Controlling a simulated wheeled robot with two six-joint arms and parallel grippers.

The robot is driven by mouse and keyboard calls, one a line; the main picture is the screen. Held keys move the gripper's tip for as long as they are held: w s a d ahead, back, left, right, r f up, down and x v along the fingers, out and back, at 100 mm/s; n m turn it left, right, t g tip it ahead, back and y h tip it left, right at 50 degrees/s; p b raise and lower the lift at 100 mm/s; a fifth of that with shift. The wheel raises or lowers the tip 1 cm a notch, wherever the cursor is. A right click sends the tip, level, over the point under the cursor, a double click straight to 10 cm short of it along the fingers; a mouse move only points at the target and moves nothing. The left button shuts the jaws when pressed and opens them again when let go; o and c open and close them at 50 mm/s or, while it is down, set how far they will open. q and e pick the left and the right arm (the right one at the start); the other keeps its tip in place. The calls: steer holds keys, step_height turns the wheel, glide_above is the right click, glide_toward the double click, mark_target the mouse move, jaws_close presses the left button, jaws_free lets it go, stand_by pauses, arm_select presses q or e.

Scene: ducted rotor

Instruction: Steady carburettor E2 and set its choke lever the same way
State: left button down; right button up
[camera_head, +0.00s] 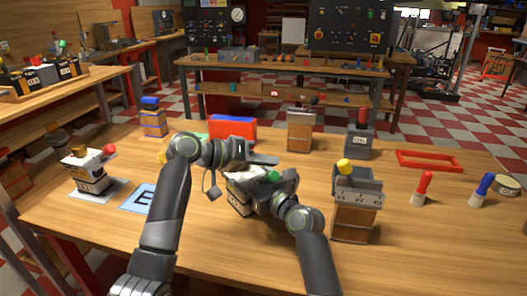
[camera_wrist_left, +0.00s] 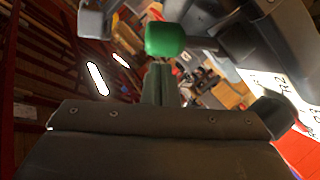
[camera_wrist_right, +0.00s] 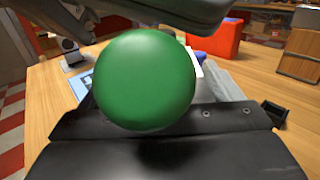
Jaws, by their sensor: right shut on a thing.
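The middle carburettor (camera_head: 237,197), a pale box with dark lettering, stands on the table, partly hidden by my arms; its label is too small to read. Its lever ends in a green knob (camera_head: 273,176), large in the right wrist view (camera_wrist_right: 145,80) and near the top of the left wrist view (camera_wrist_left: 165,39). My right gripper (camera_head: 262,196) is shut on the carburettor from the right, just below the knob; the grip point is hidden. My left gripper (camera_head: 262,160) is above the carburettor, close to the knob; its finger opening is unclear.
A white carburettor (camera_head: 88,178) with a red knob stands on a pale mat at left, beside a blue card (camera_head: 138,198). A yellow-knobbed wooden block (camera_head: 355,210) stands close to my right arm. A red box (camera_head: 232,127) is behind; a red frame (camera_head: 430,160) lies at right.

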mark_target(268, 173)
arm_select(q)
steer(key=shift+s+a+f, duration=0.1)
steer(key=shift+s+f, duration=0.15)
steer(key=shift+s, duration=0.2)
arm_select(e)
steer(key=shift+d+r, duration=0.1)
arm_select(q)
steer(key=shift+s+f, duration=0.3)
steer(key=shift+s, duration=0.1)
steer(key=shift+s+f+m, duration=0.2)
steer(key=shift+s+m, duration=0.1)
steer(key=shift+s, duration=0.15)
arm_select(e)
steer(key=shift+r, duration=0.1)
arm_select(q)
steer(key=shift+f, duration=0.1)
steer(key=shift+w, duration=0.1)
arm_select(e)
steer(key=shift+r, duration=0.1)
